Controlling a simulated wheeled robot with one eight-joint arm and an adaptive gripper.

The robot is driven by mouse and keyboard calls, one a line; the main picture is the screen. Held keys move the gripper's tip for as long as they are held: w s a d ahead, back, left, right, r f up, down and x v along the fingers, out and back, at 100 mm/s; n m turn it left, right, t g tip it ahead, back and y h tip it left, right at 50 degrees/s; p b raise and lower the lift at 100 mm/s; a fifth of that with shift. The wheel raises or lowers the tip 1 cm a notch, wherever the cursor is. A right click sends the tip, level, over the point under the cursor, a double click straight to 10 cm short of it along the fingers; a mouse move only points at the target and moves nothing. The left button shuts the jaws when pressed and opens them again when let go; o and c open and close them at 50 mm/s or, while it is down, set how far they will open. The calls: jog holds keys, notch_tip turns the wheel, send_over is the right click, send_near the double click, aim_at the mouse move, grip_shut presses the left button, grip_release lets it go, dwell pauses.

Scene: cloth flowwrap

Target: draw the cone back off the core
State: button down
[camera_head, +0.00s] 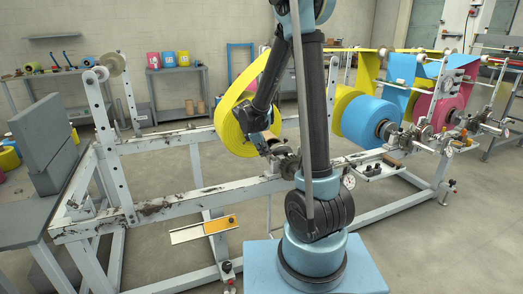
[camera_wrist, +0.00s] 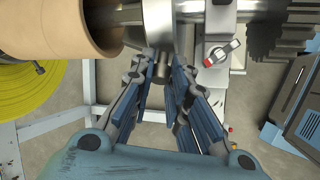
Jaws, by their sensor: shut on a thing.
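In the wrist view the brown cardboard core (camera_wrist: 55,25) lies at upper left with its open end facing right. The metal cone (camera_wrist: 158,22) is on the shaft beside that mouth. I cannot tell how far its tip sits inside the core. My gripper (camera_wrist: 163,68) is below the cone, its blue-padded fingers shut on a short stub under it. In the head view the yellow roll (camera_head: 233,127) stands on the frame, and my gripper (camera_head: 270,138) is at its right side, largely hidden by my arm. The yellow roll also shows in the wrist view (camera_wrist: 28,105).
The white frame rail (camera_head: 175,205) runs below the roll. A blue roll (camera_head: 366,120) and a pink roll (camera_head: 440,106) stand further right on the frame. A red-tipped lever (camera_wrist: 220,52) is close right of my gripper. A grey toothed part (camera_wrist: 282,35) is at upper right.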

jog(key=c, duration=1.5)
grip_release()
jog(key=shift+c, duration=0.2)
jog(key=shift+r, duration=0.1)
jog(key=v, duration=1.1)
jog(key=shift+a+r, duration=0.2)
jog(key=shift+r, duration=0.1)
jog(key=shift+s+d, duration=0.1)
jog(key=shift+s, duration=0.05)
jog(key=s+d+r+m, duration=0.1)
jog(key=s+d+m, duration=0.4)
jog(key=s+d, duration=0.3)
jog(key=s+d+f+m+g+y, duration=0.1)
jog(key=s+d+f+m+y, duration=0.1)
jog(key=s+m, duration=0.4)
jog(key=s+d+f+m+g+y, duration=0.1)
jog(key=s+f+m, duration=0.4)
jog(key=s, duration=1.2)
jog(key=shift+s+d+m+y, duration=0.3)
jog(key=shift+d+m+y, duration=0.2)
jog(key=shift+d+m, duration=0.7)
